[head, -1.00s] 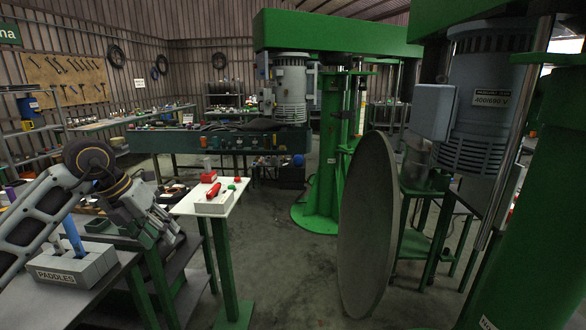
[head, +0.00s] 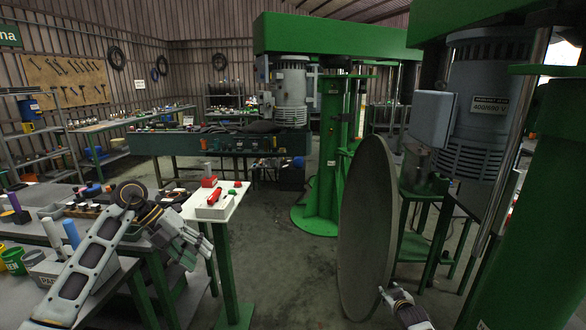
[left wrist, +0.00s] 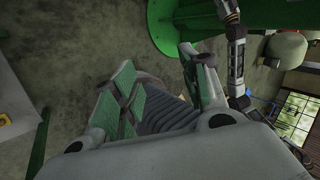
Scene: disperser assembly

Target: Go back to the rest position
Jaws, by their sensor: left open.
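My left gripper (head: 203,250) hangs in front of the small white-topped stand, beside the dark bench at the left. In the left wrist view its two fingers (left wrist: 158,65) are spread apart with nothing between them, over bare floor. My right gripper (head: 388,293) shows at the bottom edge, in front of the foot of the large grey disc (head: 366,225). It is small and partly cut off, so I cannot tell whether it is open or shut.
The white-topped stand (head: 228,203) carries a control box with a red part (head: 214,195). A bench with a paddle holder and a blue paddle (head: 71,232) is at left. A green column (head: 535,200) stands at right.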

